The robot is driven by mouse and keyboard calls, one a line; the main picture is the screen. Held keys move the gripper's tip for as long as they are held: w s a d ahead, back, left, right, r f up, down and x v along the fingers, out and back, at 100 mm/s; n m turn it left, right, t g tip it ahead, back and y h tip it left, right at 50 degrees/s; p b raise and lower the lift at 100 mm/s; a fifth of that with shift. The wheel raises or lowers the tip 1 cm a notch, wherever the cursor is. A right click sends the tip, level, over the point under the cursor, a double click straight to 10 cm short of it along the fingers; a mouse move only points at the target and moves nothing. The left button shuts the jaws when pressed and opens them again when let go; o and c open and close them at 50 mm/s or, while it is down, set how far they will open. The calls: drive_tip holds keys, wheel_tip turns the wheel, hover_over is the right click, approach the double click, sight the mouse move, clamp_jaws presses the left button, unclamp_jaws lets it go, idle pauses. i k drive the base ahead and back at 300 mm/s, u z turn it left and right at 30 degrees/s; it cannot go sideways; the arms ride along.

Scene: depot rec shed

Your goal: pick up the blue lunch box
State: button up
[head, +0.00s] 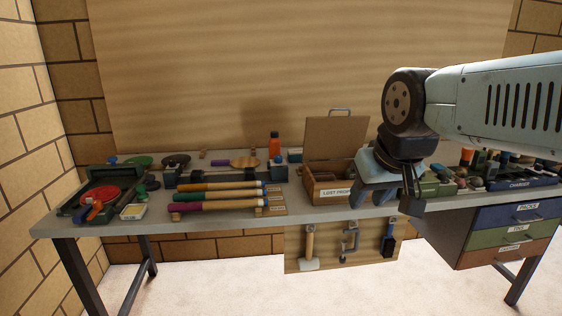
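I cannot make out a blue lunch box for certain in the head view. My gripper (392,196) hangs from the arm above the right-middle of the workbench, pointing down, beside the wooden lost-property box (322,190). A dull blue-grey shape (372,190) shows at the gripper's left. I cannot tell whether it is part of the gripper or a separate thing. Dark finger parts hang at its right. The view does not show whether the fingers are open or shut. The wooden box has its lid (334,137) raised. My arm and gripper hide part of the bench behind them.
The workbench (345,213) is crowded. At left is a dark green case (92,191) with paddles, then wooden-handled bats (215,205) and an orange bottle (274,146). At right are a blue tray (524,183) and a drawer unit (510,232). A tool board (333,250) hangs in front.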

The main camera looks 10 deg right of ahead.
sight(293, 156)
drive_tip(key=z, duration=0.15)
drive_tip(key=i, duration=1.6)
drive_tip(key=u, duration=0.05)
